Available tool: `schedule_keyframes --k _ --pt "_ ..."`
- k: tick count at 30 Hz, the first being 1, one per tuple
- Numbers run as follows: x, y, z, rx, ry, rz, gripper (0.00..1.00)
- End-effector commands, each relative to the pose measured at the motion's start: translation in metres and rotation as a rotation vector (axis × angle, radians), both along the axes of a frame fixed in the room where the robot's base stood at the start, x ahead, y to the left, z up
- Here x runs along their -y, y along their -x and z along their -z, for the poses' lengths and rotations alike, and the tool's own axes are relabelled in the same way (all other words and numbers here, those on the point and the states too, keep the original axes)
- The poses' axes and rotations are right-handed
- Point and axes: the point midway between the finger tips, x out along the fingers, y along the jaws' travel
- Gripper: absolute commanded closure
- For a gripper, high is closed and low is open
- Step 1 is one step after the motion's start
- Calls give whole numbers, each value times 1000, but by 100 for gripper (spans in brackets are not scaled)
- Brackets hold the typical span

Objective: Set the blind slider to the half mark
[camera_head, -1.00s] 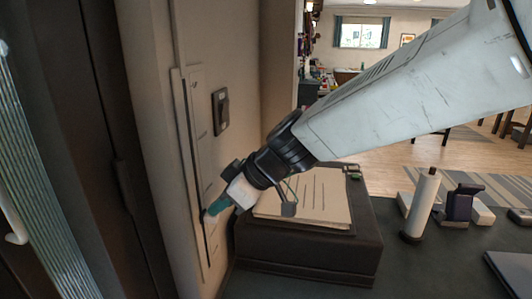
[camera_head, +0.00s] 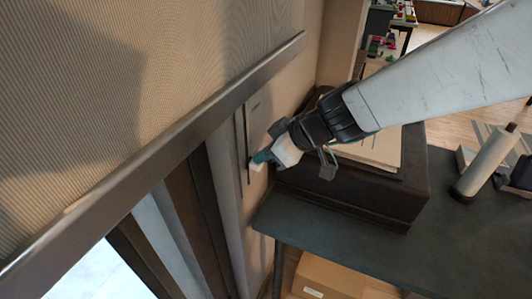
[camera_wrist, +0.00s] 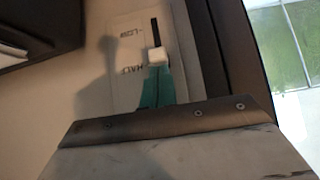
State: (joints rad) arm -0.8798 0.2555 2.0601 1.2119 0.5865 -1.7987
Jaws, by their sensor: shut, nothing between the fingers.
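The blind slider's pale panel (camera_head: 261,112) is on the wall, with a dark vertical slot (camera_head: 242,140). In the wrist view, the panel (camera_wrist: 126,20) has the marks LOW and HALF beside the slot (camera_wrist: 155,30). The white slider knob (camera_wrist: 157,55) sits in the slot close to the HALF mark (camera_wrist: 125,69); exact alignment cannot be told. My gripper (camera_head: 259,157), with green fingertips, is shut and empty at the panel. In the wrist view its fingertips (camera_wrist: 157,72) are right at the knob, seemingly touching it, and hide the lower slot.
A dark box (camera_head: 350,190) with papers (camera_head: 378,150) on top stands on the dark table (camera_head: 430,245), right beside the panel. A white roll on a stand (camera_head: 487,163) is farther right. A long dark rail (camera_head: 150,165) crosses the head view's left side.

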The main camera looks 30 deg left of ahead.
Motion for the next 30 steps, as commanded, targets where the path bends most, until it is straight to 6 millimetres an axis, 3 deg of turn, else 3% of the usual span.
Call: schedule_keyframes --k 8,18,24,30 --pt "2 -3 -40 5 -5 3 100" --pt "54 -9 -93 3 -2 6 100" --pt "70 -11 -107 1 -1 4 100" --pt "73 -11 -110 -1 0 6 100"
